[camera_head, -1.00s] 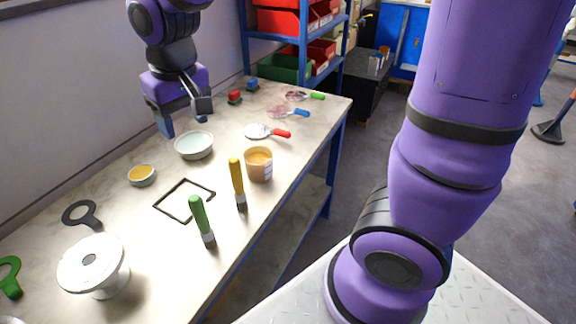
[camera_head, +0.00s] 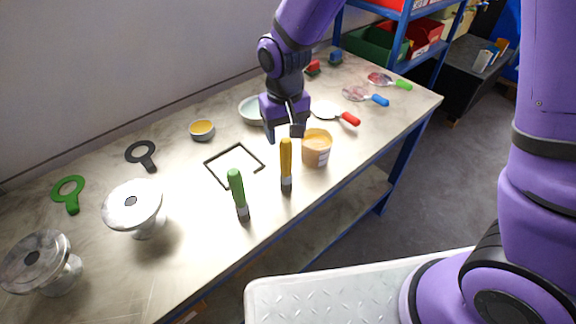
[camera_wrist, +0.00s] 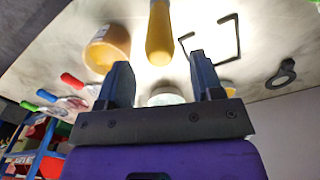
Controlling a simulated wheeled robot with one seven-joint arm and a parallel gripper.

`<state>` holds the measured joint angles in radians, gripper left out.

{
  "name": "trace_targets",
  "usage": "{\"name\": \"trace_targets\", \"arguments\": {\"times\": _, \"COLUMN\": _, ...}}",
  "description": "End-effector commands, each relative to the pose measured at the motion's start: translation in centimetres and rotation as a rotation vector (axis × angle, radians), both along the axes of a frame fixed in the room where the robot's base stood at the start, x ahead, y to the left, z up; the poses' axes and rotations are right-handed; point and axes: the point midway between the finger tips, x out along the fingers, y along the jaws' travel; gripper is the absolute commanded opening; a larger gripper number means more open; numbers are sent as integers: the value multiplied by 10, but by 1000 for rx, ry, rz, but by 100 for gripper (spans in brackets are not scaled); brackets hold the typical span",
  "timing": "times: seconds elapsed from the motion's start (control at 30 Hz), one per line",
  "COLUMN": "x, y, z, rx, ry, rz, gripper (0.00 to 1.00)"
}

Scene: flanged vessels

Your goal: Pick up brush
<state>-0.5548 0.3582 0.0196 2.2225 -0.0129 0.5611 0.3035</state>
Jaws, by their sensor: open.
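Two brushes stand upright on the table (camera_head: 190,265), handles up. One has a yellow handle (camera_head: 286,158); the other, a green-handled brush (camera_head: 237,188), stands to its left. My gripper (camera_head: 285,131) is open and empty, its fingers pointing down, just above and behind the yellow-handled brush in the head view. In the wrist view the yellow handle (camera_wrist: 159,35) shows ahead of my open fingers (camera_wrist: 160,68), in line with the gap between them and not visibly touching.
An orange-filled tub (camera_head: 316,148) stands close right of the yellow brush. A black square frame (camera_head: 222,180) lies left. White stands (camera_head: 135,207), a pale bowl (camera_head: 251,110), a small yellow bowl (camera_head: 202,130) and a red-handled tool (camera_head: 349,118) are also on the table.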

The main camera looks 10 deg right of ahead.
Motion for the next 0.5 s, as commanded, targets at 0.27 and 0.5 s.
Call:
{"name": "trace_targets", "arguments": {"times": 0.27, "x": -6, "y": -3, "z": -30, "rx": -2, "ry": 4, "rz": 0, "gripper": 60}}
{"name": "trace_targets", "arguments": {"times": 0.5, "x": -6, "y": -2, "z": -52, "rx": 0, "ry": 0, "rz": 0, "gripper": 60}}
